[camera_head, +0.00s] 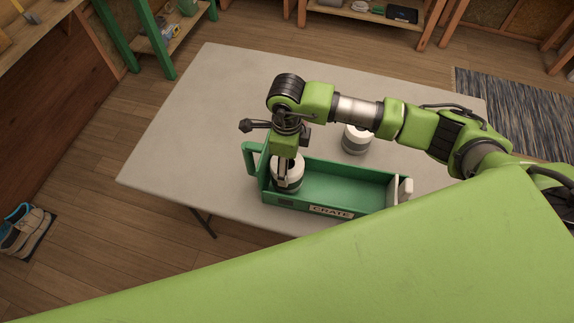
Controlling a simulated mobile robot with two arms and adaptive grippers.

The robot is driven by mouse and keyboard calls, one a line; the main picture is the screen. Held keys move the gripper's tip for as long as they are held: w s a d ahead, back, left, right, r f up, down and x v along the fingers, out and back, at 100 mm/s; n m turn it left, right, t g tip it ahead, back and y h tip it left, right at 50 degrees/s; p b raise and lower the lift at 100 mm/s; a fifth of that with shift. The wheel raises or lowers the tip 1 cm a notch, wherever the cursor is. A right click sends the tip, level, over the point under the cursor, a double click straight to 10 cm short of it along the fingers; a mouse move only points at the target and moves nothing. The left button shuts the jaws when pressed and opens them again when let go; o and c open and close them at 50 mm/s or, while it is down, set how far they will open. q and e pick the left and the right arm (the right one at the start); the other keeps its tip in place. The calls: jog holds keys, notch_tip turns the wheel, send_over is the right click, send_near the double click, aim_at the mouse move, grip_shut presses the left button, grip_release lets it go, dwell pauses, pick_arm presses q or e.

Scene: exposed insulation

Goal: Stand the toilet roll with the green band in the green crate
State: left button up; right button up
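The green crate (335,186) stands on the table with a label on its front side. A white toilet roll (294,184) is upright in the crate's left end. My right gripper (286,172) points down at this roll, with its fingers at the roll's top. The arm and fingers hide part of the roll, so I cannot tell its band colour or whether the fingers grip it. A second white roll with a grey band (355,141) stands on the table behind the crate, partly hidden by my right arm. My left gripper is not in view.
The pale table (185,140) is clear on its left and far sides. The crate has a raised handle end (250,160) at left and a pale handle piece (405,188) at right. Shoes (24,230) and a striped rug (515,110) lie on the floor.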

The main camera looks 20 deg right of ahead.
notch_tip(320, 180, down, 3)
jog(key=shift+r, duration=0.1)
jog(key=shift+f, duration=0.25)
jog(key=o, duration=1.2)
jog(key=shift+r, duration=0.1)
